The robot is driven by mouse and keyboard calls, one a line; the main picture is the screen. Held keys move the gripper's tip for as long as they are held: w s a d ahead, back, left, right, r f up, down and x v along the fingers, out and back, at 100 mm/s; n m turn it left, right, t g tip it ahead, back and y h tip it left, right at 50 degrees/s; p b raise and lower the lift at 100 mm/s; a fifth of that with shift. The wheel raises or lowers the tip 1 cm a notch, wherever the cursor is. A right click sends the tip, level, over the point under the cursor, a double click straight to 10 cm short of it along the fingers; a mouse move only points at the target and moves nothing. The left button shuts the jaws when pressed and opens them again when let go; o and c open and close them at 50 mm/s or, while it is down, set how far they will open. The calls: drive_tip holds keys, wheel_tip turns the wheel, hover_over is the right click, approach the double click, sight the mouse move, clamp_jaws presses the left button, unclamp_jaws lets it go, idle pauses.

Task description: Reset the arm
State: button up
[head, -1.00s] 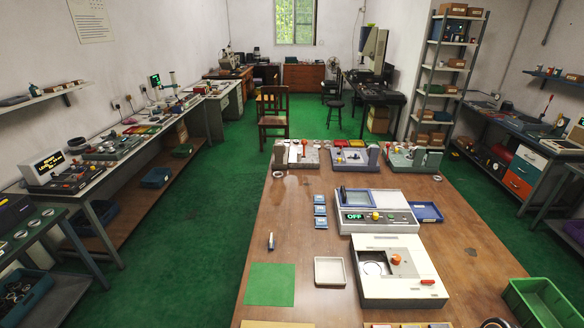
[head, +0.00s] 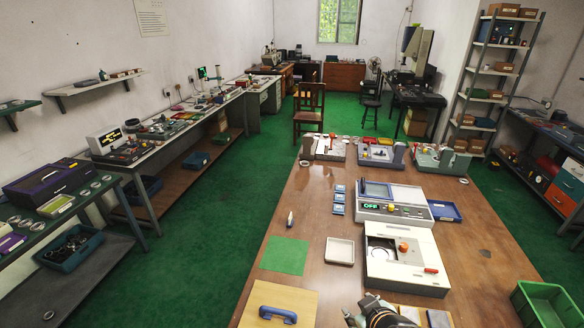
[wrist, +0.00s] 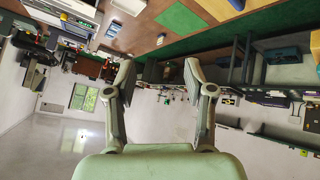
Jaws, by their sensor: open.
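My gripper (wrist: 161,82) shows in the wrist view with its two fingers spread apart and nothing between them. The wrist view is upside down and looks out over the room, with the table at the top. In the head view part of my arm (head: 384,315) shows at the bottom edge of the wooden table; the fingertips cannot be made out there.
The table's left-middle is clear.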

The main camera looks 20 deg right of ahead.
drive_tip(key=w+a+r+t+y, duration=0.1)
drive_tip(key=w+a+r+t, duration=0.15)
drive_tip(key=a+r, duration=0.5)
drive_tip(key=w+a+r+t+y, duration=0.1)
drive_tip(key=a+r+t, duration=0.25)
drive_tip(key=a, duration=0.75)
drive_tip(key=w+a+r+t, duration=0.2)
drive_tip(key=a+r, duration=0.4)
drive_tip(key=a, duration=0.3)
drive_tip(key=s+a+f+g+b, duration=0.1)
drive_tip(key=s+f+b, duration=0.2)
drive_tip(key=f, duration=0.3)
drive_tip(key=s+f+m+g+b, duration=0.1)
drive_tip(key=s+f+b, duration=0.25)
drive_tip(key=f, duration=0.25)
drive_tip(key=s+a+f+g+b, duration=0.1)
drive_tip(key=s+f+b, duration=0.1)
drive_tip(key=f+b, duration=0.35)
wheel_tip(320, 180, up, 23)
drive_tip(key=s+p, duration=0.1)
drive_tip(key=p, duration=2.5)
drive_tip(key=shift+s+d+g+y+p, duration=0.15)
drive_tip(key=shift+d+g+y+p, duration=0.15)
drive_tip(key=shift+d, duration=0.05)
